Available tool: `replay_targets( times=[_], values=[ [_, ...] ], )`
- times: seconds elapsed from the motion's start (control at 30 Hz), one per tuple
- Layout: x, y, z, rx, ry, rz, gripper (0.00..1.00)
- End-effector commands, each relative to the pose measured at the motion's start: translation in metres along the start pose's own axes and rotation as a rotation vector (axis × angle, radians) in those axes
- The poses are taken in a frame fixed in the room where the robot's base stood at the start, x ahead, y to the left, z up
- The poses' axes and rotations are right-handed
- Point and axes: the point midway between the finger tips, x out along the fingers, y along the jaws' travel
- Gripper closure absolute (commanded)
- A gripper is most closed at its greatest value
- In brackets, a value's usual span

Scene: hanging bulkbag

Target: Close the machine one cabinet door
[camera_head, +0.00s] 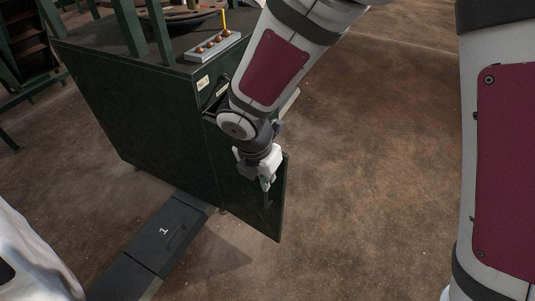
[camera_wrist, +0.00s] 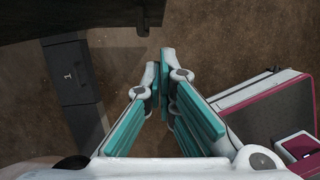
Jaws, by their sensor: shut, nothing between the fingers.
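The dark green machine cabinet (camera_head: 140,105) stands at the left of the head view. Its door (camera_head: 243,203) is swung open and sticks out from the cabinet's front right corner towards the lower right. My gripper (camera_head: 267,187) is in front of the door's face near its free side, pointing down. I cannot tell whether it touches the door. In the wrist view my gripper (camera_wrist: 161,65) has its teal-padded fingers together at the tips, with nothing between them. A dark panel edge with a small stub (camera_wrist: 80,18), seemingly the door, lies just beyond the fingertips.
A black floor plate marked 1 (camera_head: 180,222) lies at the door's left; it also shows in the wrist view (camera_wrist: 80,88). A button box (camera_head: 212,47) sits on top of the cabinet. A white bag (camera_head: 35,255) is at the lower left. Brown floor right of the door is open.

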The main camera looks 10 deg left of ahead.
Motion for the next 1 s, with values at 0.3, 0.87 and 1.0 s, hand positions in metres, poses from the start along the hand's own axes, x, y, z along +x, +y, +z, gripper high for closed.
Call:
replay_targets(
  times=[0.3,0.87,1.0],
  values=[
    [0.033,0.0,0.025,0.007,-0.001,0.001,1.0],
    [0.035,0.0,0.039,0.001,0.0,0.0,1.0],
    [0.036,-0.001,0.041,-0.005,0.0,0.002,1.0]
  ],
)
